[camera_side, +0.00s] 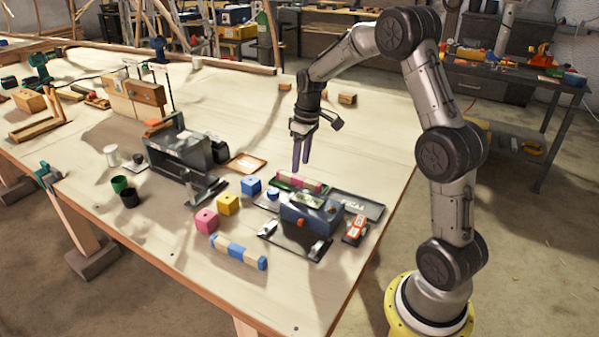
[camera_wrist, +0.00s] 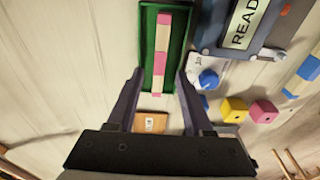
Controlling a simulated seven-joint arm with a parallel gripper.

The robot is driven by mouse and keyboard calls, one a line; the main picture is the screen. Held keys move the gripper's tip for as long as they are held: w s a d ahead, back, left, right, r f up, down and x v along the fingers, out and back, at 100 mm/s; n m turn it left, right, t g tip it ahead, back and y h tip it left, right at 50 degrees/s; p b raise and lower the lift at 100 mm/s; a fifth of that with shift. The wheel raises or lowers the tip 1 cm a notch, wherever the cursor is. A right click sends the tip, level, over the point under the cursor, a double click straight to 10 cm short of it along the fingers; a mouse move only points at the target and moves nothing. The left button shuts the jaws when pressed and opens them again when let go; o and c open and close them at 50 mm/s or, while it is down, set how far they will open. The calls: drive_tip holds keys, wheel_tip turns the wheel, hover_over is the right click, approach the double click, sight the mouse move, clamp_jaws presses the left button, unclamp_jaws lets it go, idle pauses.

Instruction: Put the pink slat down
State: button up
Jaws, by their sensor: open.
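The pink slat (camera_side: 299,183) has pink and cream bands. In the wrist view the slat (camera_wrist: 161,62) lies lengthwise in a green tray (camera_wrist: 148,45), which also shows in the side view (camera_side: 284,187). My gripper (camera_side: 301,164) points down above the tray, with its two purplish fingers apart. In the wrist view the open fingers (camera_wrist: 158,76) stand to either side of the slat's near end, with clear space between them and it. Nothing is held.
A grey-blue machine (camera_side: 310,217) stands close beside the green tray. A dark tray (camera_side: 357,204) lies to its right. Blue (camera_side: 251,186), yellow (camera_side: 228,204) and pink (camera_side: 206,221) cubes and a blue-banded slat (camera_side: 238,252) lie left. The table behind my gripper is mostly clear.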

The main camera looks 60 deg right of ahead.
sight(303, 179)
drive_tip(key=s+a+r+t, duration=0.1)
drive_tip(key=s+a+r, duration=0.25)
drive_tip(key=r, duration=0.25)
drive_tip(key=s+a+r, duration=0.2)
drive_tip(key=a+r, duration=0.2)
drive_tip(key=r, duration=0.2)
drive_tip(key=s+a+t, duration=0.1)
drive_tip(key=s+a, duration=0.5)
drive_tip(key=s, duration=0.3)
drive_tip(key=s+a+t, duration=0.2)
drive_tip(key=s+a, duration=0.4)
drive_tip(key=s, duration=0.3)
drive_tip(key=shift+s+a+f, duration=0.15)
drive_tip(key=shift+s+f, duration=0.1)
drive_tip(key=shift+s, duration=0.1)
